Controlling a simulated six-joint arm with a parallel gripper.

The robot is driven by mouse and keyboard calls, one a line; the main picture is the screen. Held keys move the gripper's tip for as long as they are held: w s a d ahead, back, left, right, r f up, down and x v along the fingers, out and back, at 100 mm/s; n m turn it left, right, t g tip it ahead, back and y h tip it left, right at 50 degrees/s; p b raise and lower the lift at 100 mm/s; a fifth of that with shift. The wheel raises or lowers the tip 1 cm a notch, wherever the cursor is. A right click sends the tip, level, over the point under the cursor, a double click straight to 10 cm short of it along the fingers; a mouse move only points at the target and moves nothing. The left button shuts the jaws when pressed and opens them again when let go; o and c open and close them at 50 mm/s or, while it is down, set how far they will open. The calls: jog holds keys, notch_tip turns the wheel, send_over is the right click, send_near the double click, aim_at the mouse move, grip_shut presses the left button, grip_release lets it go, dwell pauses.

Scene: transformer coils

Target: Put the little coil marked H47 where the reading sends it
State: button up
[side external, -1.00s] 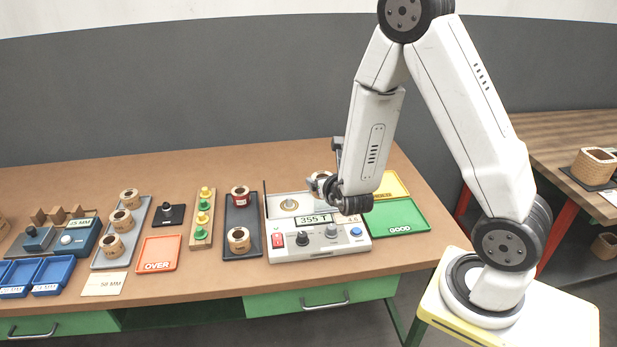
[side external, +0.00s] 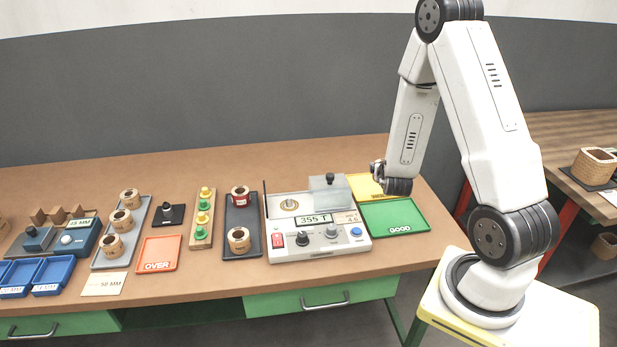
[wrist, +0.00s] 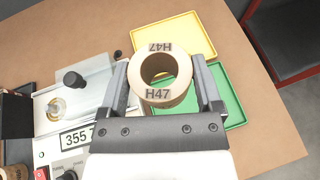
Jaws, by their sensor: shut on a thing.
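My gripper (side external: 379,172) is shut on the little tan coil marked H47 (wrist: 181,82), with one finger on each side in the wrist view. In the side view the coil is mostly hidden at the gripper. The gripper is in the air near the yellow tray (side external: 357,181) and the green GOOD tray (side external: 380,212); both trays lie partly behind the coil in the wrist view. The tester (side external: 290,251) displays 355 T (side external: 314,220), and its round post (side external: 289,204) is bare. The yellow tray's lettering is partly hidden. The orange OVER tray (side external: 158,243) is empty.
A grey cover with a black knob (side external: 329,191) stands on the tester's right. A dark tray (side external: 242,218) holds a red coil and a tan coil. A grey rack (side external: 106,262) holds several coils. A stand with yellow and green pieces (side external: 201,243) lies between.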

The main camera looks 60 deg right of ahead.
jog(key=shift+s+d+f+m+g+h, duration=0.15)
jog(key=shift+s+d+m+g+h, duration=0.15)
jog(key=shift+s+d, duration=0.55)
jog(key=shift+w+d+f, duration=1.4)
jog(key=shift+w+f, duration=0.15)
jog(key=shift+w, duration=0.25)
jog(key=shift+w+d+f, duration=1.4)
jog(key=shift+w+f, duration=0.15)
jog(key=shift+w, duration=0.3)
jog(key=shift+w+d+f, duration=1.4)
jog(key=shift+w+f, duration=0.15)
jog(key=shift+w, duration=0.25)
jog(key=shift+f, duration=0.2)
jog(key=shift+w+d+f, duration=0.15)
jog(key=shift+w+f, duration=0.05)
jog(key=shift+f, duration=1.45)
jog(key=shift+f, duration=0.1)
